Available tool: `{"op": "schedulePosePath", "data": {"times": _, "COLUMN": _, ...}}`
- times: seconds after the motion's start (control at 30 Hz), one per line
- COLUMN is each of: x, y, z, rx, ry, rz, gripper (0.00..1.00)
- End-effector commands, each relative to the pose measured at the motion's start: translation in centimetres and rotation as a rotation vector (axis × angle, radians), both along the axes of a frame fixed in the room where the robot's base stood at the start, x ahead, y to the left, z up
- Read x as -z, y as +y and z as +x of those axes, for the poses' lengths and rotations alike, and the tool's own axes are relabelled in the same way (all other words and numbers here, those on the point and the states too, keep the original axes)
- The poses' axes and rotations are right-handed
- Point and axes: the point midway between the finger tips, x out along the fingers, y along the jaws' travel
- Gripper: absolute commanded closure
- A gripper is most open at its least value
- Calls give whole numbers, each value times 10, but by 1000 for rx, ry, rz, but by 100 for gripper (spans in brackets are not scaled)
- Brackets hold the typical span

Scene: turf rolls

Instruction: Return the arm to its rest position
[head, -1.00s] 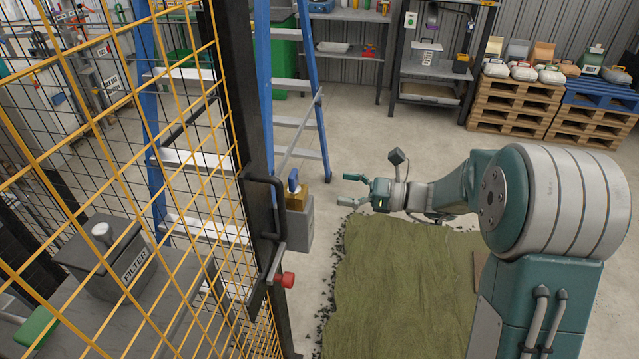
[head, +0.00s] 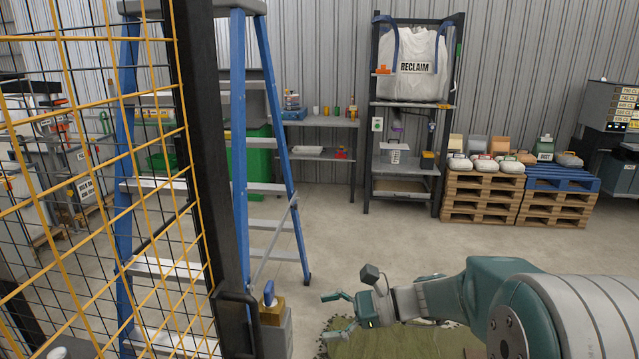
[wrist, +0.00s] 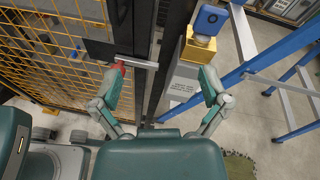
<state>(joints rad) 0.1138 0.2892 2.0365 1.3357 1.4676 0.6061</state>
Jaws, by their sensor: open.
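My arm (head: 432,299) stretches left from the lower right of the head view, over a green turf patch (head: 400,344). My gripper (head: 331,311) is at its left end, with the fingers spread and nothing between them. The gripper also shows in the wrist view (wrist: 160,84), its two teal fingers wide apart. Beyond the fingers stand a dark fence post and a grey box (wrist: 183,80) with a brass block (wrist: 199,50) and blue top on it. The gripper looks apart from the box.
A yellow mesh fence (head: 95,150) and a blue stepladder (head: 240,130) stand to the left. A red knob (wrist: 119,66) is on the fence latch by the left finger. Shelving (head: 412,105) and stacked pallets (head: 480,198) line the back. The floor between is clear.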

Motion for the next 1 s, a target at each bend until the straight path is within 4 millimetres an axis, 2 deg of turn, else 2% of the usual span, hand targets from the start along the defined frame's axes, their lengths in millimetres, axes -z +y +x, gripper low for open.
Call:
{"op": "schedulePosePath", "data": {"times": 0.03, "x": -6, "y": 1, "z": -17, "rx": -40, "ry": -65, "rz": -73, "gripper": 4}}
{"op": "schedulePosePath", "data": {"times": 0.1, "x": -7, "y": -1, "z": -38, "rx": -94, "ry": -149, "rz": -175, "gripper": 4}}
{"op": "schedulePosePath", "data": {"times": 0.27, "x": -8, "y": -13, "z": -83, "rx": -225, "ry": -352, "rz": -405, "gripper": 4}}
{"op": "schedulePosePath", "data": {"times": 0.5, "x": -7, "y": -48, "z": -137, "rx": -433, "ry": -668, "rz": -749, "gripper": 4}}
{"op": "schedulePosePath", "data": {"times": 0.8, "x": -13, "y": -104, "z": -182, "rx": -714, "ry": -1056, "rz": -1182, "gripper": 4}}
{"op": "schedulePosePath", "data": {"times": 1.0, "x": -22, "y": -131, "z": -197, "rx": -864, "ry": -1222, "rz": -1391, "gripper": 4}}
